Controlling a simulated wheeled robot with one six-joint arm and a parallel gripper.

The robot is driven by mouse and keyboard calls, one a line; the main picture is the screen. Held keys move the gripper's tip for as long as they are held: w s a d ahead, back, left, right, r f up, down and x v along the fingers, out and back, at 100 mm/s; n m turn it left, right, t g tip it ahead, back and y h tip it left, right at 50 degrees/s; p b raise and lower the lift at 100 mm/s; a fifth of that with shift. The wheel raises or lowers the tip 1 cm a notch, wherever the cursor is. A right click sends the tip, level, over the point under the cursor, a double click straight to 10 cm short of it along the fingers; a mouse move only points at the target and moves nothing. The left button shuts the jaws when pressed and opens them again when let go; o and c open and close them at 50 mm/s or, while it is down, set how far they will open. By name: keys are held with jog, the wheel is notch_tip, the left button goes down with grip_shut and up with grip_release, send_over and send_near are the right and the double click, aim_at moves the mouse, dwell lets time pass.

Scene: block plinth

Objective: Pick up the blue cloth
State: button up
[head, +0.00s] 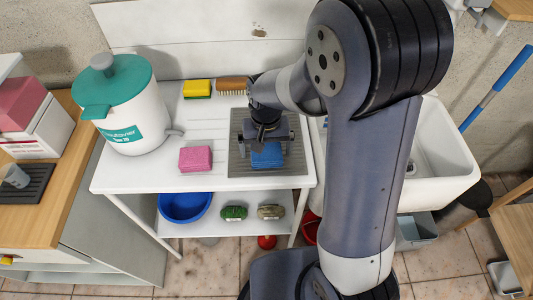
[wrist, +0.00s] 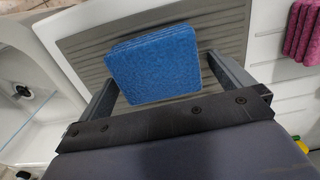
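The blue cloth (head: 267,156) is a thick folded square on the grey ribbed mat (head: 240,165) on the white table. It also shows in the wrist view (wrist: 152,65), lying on the same mat. My gripper (head: 266,140) is over the cloth, pointing down. Its two fingers are spread wide, one on each side of the cloth, as the wrist view shows too (wrist: 162,66). A small gap shows between the right finger and the cloth. Whether the left finger touches it is not clear.
A yellow sponge (head: 197,89) and a brown brush (head: 233,86) lie behind. A white drum with a green lid (head: 118,85) stands at left. A white sink (head: 440,155) is at right.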

aim_at(266, 147)
jog(key=c, duration=1)
jog(key=shift+o, duration=0.2)
notch_tip(266, 147, up, 10)
jog(key=shift+r, duration=0.1)
jog(key=o, duration=0.4)
jog(key=c, duration=0.3)
